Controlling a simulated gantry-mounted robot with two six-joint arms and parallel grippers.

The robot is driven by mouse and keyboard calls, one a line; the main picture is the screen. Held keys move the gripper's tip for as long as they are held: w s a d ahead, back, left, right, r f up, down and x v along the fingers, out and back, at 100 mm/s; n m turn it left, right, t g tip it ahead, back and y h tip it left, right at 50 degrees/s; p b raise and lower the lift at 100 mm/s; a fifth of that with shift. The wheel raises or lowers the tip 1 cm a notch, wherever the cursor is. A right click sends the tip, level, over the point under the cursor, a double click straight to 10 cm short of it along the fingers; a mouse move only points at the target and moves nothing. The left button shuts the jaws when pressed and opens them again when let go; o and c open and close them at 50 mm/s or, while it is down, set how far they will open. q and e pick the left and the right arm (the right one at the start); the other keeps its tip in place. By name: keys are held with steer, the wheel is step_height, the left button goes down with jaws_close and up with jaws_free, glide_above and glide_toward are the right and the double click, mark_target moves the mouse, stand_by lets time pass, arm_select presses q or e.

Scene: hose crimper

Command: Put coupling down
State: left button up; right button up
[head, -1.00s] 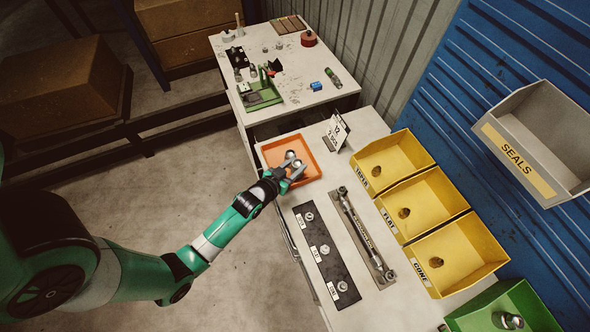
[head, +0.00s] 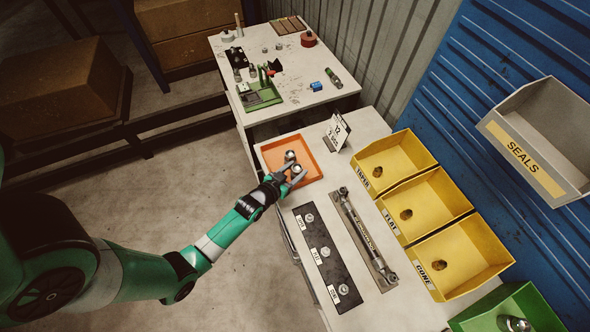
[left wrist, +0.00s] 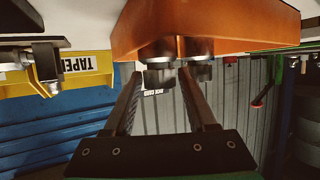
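Two small metal couplings sit in the orange tray (head: 267,157). One coupling (head: 290,155) is farther back, and the other coupling (head: 296,169) is nearer my gripper. My right gripper is not in view.
A black plate (head: 325,250) with several labelled fittings and a long hose fixture (head: 362,235) lie nearby. Yellow bins (head: 425,205) line the right side. A sign card (head: 338,132) stands behind the tray. A second bench (head: 300,95) is farther back.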

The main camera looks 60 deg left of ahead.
arm_select(q)
steer(key=shift+r, duration=0.15)
steer(key=shift+s+d+r+p, duration=0.15)
steer(key=shift+s+r+p, duration=0.05)
steer(key=shift+s+p, duration=0.1)
steer(key=p+v, duration=0.2)
steer(key=v, duration=0.9)
steer(key=shift+s, duration=0.15)
